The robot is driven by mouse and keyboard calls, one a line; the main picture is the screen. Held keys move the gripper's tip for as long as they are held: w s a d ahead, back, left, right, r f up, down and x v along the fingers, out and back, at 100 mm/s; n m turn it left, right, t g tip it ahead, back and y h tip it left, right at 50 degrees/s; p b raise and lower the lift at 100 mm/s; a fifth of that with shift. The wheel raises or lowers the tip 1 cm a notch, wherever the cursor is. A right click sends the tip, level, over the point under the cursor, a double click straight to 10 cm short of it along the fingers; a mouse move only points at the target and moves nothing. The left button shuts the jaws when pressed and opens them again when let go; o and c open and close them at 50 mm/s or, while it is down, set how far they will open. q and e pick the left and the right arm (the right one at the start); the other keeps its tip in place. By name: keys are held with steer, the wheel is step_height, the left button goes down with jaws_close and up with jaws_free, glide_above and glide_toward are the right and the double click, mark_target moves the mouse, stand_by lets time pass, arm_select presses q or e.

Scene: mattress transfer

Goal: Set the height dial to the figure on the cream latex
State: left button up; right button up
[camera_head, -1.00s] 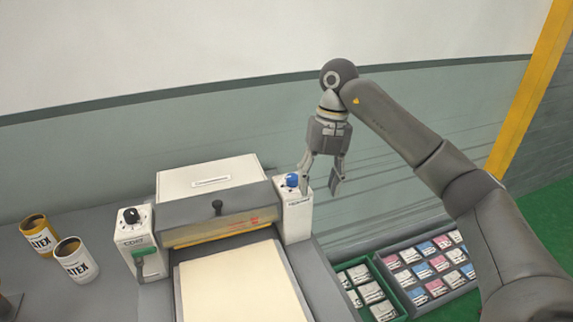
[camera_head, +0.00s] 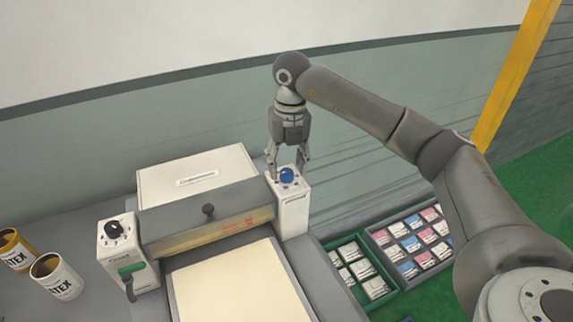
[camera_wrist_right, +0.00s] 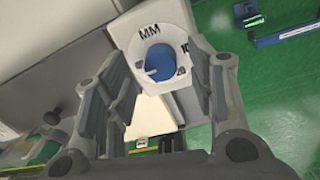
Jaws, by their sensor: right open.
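The blue dial (camera_head: 286,175) sits on top of the white box at the right end of the coating machine. In the right wrist view the blue dial (camera_wrist_right: 159,62) has a white face marked "MM" and "10"; its other marks are unclear. My right gripper (camera_head: 288,167) is open and points down over this dial. Its fingers (camera_wrist_right: 160,85) stand on either side of the knob, apart from it as far as I can tell. A white-cream can (camera_head: 56,278) lettered "LATEX" stands at the left; no figure is readable on it. My left gripper is not in view.
A second, mustard can (camera_head: 14,248) stands behind the cream one. A cream sheet (camera_head: 235,285) lies in front of the roller. Trays of packets (camera_head: 410,240) are at the right.

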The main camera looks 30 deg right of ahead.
steer(key=shift+s+f, duration=0.15)
steer(key=shift+f, duration=0.75)
steer(key=shift+c, duration=0.2)
steer(key=c, duration=1)
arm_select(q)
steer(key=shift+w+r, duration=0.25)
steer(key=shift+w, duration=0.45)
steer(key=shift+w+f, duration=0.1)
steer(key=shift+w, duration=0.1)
